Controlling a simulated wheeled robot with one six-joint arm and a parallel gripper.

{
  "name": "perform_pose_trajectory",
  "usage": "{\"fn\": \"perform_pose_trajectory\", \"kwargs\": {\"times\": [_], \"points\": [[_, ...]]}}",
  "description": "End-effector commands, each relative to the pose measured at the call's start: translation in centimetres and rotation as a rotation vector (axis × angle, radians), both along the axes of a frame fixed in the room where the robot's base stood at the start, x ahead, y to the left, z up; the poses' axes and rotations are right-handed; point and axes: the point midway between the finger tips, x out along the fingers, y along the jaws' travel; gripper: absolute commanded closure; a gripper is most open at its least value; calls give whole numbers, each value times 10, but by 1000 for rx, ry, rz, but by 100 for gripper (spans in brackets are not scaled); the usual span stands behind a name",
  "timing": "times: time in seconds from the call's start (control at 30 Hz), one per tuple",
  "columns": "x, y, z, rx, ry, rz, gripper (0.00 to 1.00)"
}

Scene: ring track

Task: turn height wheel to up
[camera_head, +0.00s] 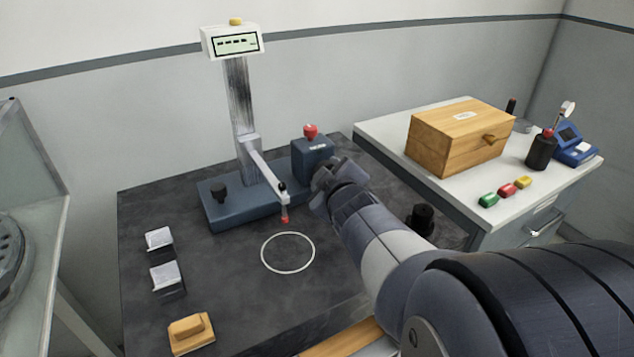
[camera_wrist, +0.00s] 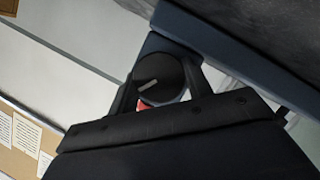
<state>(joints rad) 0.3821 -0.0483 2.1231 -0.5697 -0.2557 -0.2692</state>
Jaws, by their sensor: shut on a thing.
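The height wheel (camera_wrist: 158,80) is a round black knob with a short white line on its face. It shows in the wrist view between the two fingers of my gripper (camera_wrist: 160,85), which is shut on it. In the head view my gripper (camera_head: 328,183) is at the right side of the blue box (camera_head: 311,158) on the gauge's base, and hides the wheel there. The gauge has a metal column (camera_head: 240,110), a white display (camera_head: 233,42) and a probe arm with a red tip (camera_head: 285,219) above the dark table. The display's text is too small to read.
A red knob (camera_head: 310,131) tops the blue box, close to my gripper. A black round object (camera_head: 422,218) stands right of my arm. A wooden box (camera_head: 455,140) is on the white cabinet. A white ring (camera_head: 288,271) marks clear table.

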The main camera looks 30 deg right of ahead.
Motion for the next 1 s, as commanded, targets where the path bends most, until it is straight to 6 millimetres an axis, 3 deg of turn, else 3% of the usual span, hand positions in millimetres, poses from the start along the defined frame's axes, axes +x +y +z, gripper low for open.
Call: {"fn": "perform_pose_trajectory", "kwargs": {"times": [0.67,0.7,0.93,1.0], "points": [[0,0,0,-41,1,1,75],[0,0,0,-41,1,1,50],[0,0,0,-41,0,0,31],[0,0,0,-41,0,0,31]]}}
